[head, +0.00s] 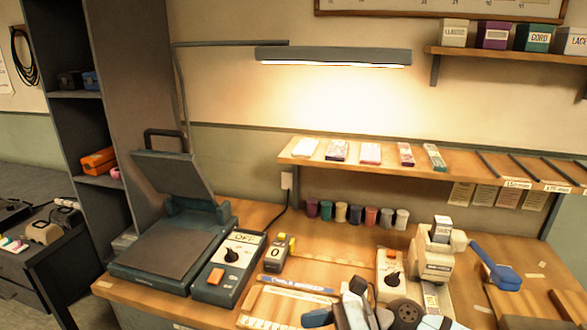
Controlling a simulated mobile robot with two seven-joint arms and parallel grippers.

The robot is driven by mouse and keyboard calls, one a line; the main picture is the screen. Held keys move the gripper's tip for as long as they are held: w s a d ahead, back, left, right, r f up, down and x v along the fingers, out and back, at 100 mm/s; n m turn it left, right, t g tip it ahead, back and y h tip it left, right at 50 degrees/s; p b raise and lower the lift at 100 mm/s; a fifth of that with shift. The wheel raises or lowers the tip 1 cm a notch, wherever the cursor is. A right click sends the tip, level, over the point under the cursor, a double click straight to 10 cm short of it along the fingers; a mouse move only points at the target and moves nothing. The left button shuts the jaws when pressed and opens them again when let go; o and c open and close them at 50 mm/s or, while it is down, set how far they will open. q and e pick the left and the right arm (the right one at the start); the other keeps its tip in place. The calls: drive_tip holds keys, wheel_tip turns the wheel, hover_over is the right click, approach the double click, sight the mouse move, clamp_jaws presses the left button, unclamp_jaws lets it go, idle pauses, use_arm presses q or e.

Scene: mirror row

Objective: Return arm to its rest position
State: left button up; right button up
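Part of my arm, which looks like the right one, shows at the bottom edge, right of centre, with pale and dark links and a round dark joint. Its gripper (340,304) seems to be at the left end of these parts, low over the front of the bench. The frame's lower edge cuts it off, and I cannot tell whether the fingers are open or hold anything. My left gripper is not in view.
A press with a raised lid (172,172) and a control box (230,262) stand left on the wooden bench (340,248). Several coloured cups (356,214) stand below the shelf (300,158). A lamp (333,56) hangs above.

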drive_tip(key=s+d+f+n+t+h, duration=0.6)
drive_tip(key=s+d+f+n, duration=0.1)
drive_tip(key=f+n, duration=0.35)
drive_tip(key=s+d+f+n+t+h, duration=0.65)
drive_tip(key=f+n, duration=0.25)
drive_tip(key=f, duration=0.2)
use_arm(q)
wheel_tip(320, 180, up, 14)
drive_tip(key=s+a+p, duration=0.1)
drive_tip(key=p, duration=1.7)
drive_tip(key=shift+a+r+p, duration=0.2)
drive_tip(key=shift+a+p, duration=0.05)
drive_tip(key=shift+p, duration=0.05)
use_arm(e)
wheel_tip(320, 180, up, 14)
drive_tip(key=s+d, duration=0.1)
drive_tip(key=d, duration=0.1)
drive_tip(key=shift+s+r+h, duration=0.25)
drive_tip(key=shift+s+h, duration=0.1)
drive_tip(key=shift+s, duration=0.05)
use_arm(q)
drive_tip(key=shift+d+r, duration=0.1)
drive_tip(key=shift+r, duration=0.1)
use_arm(e)
drive_tip(key=shift+d, duration=0.1)
